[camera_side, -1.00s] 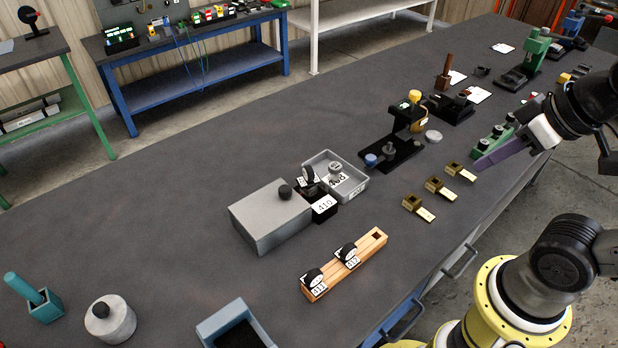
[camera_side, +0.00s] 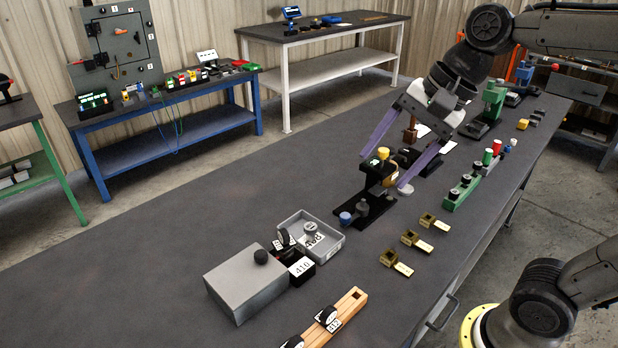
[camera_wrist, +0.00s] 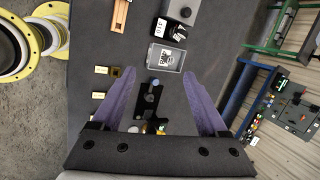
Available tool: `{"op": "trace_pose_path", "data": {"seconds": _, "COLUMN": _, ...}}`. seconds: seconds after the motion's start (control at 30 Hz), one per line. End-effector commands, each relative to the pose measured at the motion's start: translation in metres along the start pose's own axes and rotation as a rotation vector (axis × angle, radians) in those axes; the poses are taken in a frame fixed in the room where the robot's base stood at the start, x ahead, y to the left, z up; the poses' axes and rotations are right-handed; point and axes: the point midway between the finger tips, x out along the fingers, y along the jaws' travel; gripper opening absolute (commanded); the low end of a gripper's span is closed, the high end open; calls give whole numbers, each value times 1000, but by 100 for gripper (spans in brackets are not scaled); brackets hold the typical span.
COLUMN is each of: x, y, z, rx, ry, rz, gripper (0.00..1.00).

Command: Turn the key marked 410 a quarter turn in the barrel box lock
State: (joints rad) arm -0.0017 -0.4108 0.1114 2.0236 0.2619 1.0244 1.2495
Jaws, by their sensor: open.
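The box lock is a black block (camera_side: 298,272) marked 410, set against a grey box (camera_side: 248,284) with a black knob on its lid. A black-headed key (camera_side: 284,239) with a white tag stands upright at the block; its number is too small to read, and I cannot tell how far it is turned. In the wrist view the 410 label (camera_wrist: 160,27) shows near the top. My gripper (camera_side: 384,170) is open and empty, with long purple fingers, above the bench to the right of and beyond the lock. Its fingers (camera_wrist: 158,71) also show in the wrist view.
A grey tray (camera_side: 330,238) holding a round tagged part sits beside the lock. A wooden rack (camera_side: 350,303) with tagged black-headed keys is in front. A black fixture (camera_side: 375,209) with blue and yellow knobs and several brass blocks (camera_side: 388,258) stand to the right. Bench left of the box is clear.

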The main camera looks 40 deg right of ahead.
Motion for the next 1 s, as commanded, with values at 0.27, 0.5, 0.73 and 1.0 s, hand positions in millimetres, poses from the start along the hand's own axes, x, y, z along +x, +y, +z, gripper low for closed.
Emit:
{"op": "trace_pose_path", "data": {"seconds": 0.27, "x": 76, "y": -86, "z": -4, "rx": 510, "ry": -123, "rz": 162, "gripper": 77}}
{"op": "trace_pose_path", "data": {"seconds": 0.5, "x": 134, "y": -98, "z": -13, "rx": 571, "ry": -139, "rz": 269, "gripper": 77}}
{"op": "trace_pose_path", "data": {"seconds": 0.73, "x": 153, "y": -92, "z": -13, "rx": 575, "ry": -136, "rz": 296, "gripper": 77}}
{"op": "trace_pose_path", "data": {"seconds": 1.0, "x": 194, "y": -80, "z": -3, "rx": 574, "ry": -136, "rz": 298, "gripper": 77}}
